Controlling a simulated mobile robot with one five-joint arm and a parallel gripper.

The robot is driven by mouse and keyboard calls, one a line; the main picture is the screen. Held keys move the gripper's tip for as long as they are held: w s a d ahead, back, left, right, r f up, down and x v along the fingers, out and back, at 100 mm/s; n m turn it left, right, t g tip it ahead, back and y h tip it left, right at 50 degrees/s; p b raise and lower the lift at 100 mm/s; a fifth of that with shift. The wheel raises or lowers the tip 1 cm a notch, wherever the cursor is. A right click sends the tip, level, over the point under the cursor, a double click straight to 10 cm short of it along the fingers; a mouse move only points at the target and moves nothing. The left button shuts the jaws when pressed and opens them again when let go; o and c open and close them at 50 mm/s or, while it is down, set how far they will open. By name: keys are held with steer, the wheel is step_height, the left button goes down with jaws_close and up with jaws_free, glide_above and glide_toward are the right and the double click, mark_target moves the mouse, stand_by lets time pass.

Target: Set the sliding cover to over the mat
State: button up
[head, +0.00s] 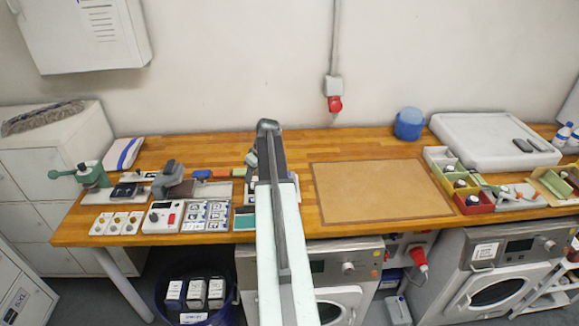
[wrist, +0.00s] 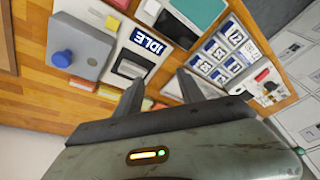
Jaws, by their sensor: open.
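In the wrist view, a grey plate with a blue knob (wrist: 72,52) lies to the left of my gripper; it may be the sliding cover, but I cannot tell for sure. In the head view my arm hides that spot. The mat (head: 380,190) looks like a flat tan rectangle with a dark border on the wooden bench, right of my arm; nothing covers it. My gripper (wrist: 158,92) is open with nothing between its fingers. It is above the bench near a white unit marked IDLE (wrist: 146,44). The gripper cannot be made out in the head view.
A keypad panel (head: 207,215) and a switch box (head: 163,215) stand left of my arm. A green clamp-like tool (head: 90,175) is at the far left. Small coloured bins (head: 473,203) and a blue tub (head: 408,123) are right of and behind the mat.

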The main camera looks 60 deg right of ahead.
steer(key=s+d+r+t+h, duration=0.1)
steer(key=s+d+r, duration=0.1)
steer(key=s+d, duration=1)
steer(key=w+f+b, duration=0.1)
steer(key=f+b, duration=0.1)
steer(key=w+d+f+b, duration=0.1)
steer(key=w+f+b, duration=0.1)
steer(key=f, duration=0.1)
steer(key=w+d+f+b, duration=0.1)
steer(key=w+f+b, duration=0.1)
steer(key=shift+d+f+b, duration=0.2)
steer(key=shift+b, duration=0.15)
steer(key=shift+r, duration=0.1)
jaws_close()
